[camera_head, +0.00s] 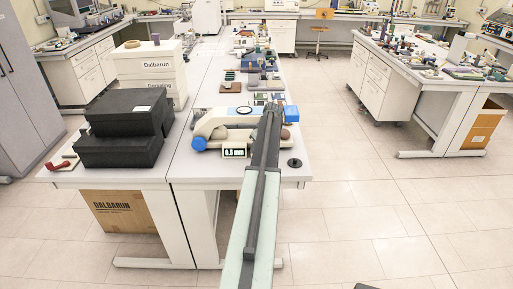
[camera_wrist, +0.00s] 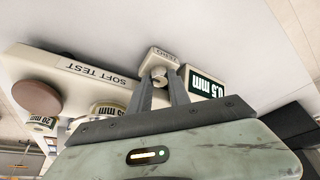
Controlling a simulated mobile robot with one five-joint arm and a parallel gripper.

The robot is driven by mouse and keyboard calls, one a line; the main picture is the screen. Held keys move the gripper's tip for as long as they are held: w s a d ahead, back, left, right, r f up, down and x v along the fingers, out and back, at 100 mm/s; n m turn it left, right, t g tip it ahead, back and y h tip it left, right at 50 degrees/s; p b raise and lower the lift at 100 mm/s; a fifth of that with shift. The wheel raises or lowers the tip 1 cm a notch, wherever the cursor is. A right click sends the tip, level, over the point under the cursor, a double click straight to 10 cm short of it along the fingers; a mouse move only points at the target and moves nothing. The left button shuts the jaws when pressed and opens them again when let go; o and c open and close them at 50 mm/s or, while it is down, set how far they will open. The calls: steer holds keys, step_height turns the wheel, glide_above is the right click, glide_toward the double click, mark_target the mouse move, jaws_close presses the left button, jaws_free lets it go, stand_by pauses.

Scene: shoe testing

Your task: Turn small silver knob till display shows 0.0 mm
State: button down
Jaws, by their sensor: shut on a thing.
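The testing device (camera_head: 240,117), white with blue parts, stands on the bench; in the wrist view its pale body (camera_wrist: 85,78) bears the label "SOFT TEST". In the wrist view a small silver knob (camera_wrist: 159,72) sits on a cream block marked "ZERO". My gripper (camera_wrist: 161,80) has its two dark fingers on either side of this knob, shut on it. Beside it the display (camera_wrist: 206,84) appears to read 0.5 mm, tilted in the picture. In the head view my arm covers the device's right part and hides the fingertips.
A blue knob (camera_head: 199,144) is at the device's left end. Black boxes (camera_head: 125,127) stand on the bench to the left. A small black disc (camera_head: 295,162) lies right of my arm. Further labels reading mm (camera_wrist: 107,110) show left of my fingers.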

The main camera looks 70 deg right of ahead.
steer(key=shift+s+d+n+y, duration=0.1)
steer(key=shift+n+y, duration=0.35)
steer(key=shift+n, duration=0.65)
steer(key=shift+d+n+y, duration=0.1)
steer(key=shift+n+y, duration=0.35)
steer(key=shift+n, duration=0.65)
steer(key=shift+a, duration=0.1)
steer(key=c, duration=1.5)
jaws_free()
steer(key=p+v, duration=0.7)
steer(key=shift+s+r, duration=0.25)
steer(key=shift+r, duration=0.1)
